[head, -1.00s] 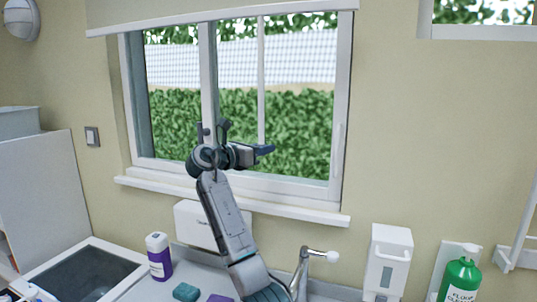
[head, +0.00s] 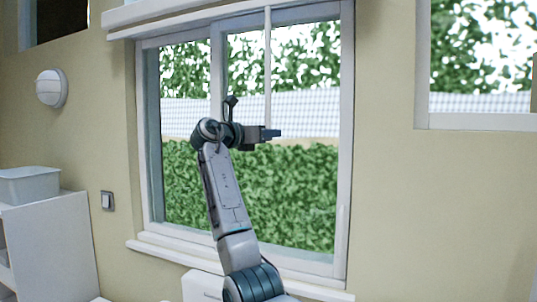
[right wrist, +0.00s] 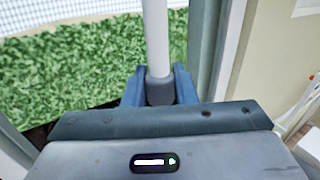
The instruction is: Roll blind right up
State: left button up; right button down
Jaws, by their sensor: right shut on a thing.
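The blind's pale bottom rail (head: 170,20) crosses the top of the window in the head view, level with the upper window frame. Most of the glass below it is uncovered; what lies above is cut off by the picture edge. A thin white rod (head: 267,70) hangs upright from the blind in front of the glass. My right gripper (head: 270,134) is shut on the rod's lower end. In the right wrist view the rod (right wrist: 156,40) stands upright, its dark end between the blue fingers (right wrist: 158,88). My left gripper is out of view.
The window sill (head: 220,262) runs below my right arm. A wall lamp (head: 51,88) and a switch (head: 107,201) are on the left wall, above a white cabinet (head: 50,255) with a tub. Another window (head: 470,122) is at right. The wall between the windows is bare.

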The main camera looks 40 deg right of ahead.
jog(key=shift+s+r, duration=0.1)
jog(key=shift+r, duration=0.9)
jog(key=shift+r, duration=0.1)
jog(key=c, duration=1.2)
grip_release()
jog(key=shift+f, duration=0.2)
jog(key=shift+a, duration=0.15)
jog(key=shift+a+f+b, duration=0.15)
jog(key=shift+a+b, duration=0.1)
jog(key=shift+b, duration=0.1)
jog(key=a+b, duration=0.5)
jog(key=a, duration=0.5)
jog(key=shift+r, duration=0.2)
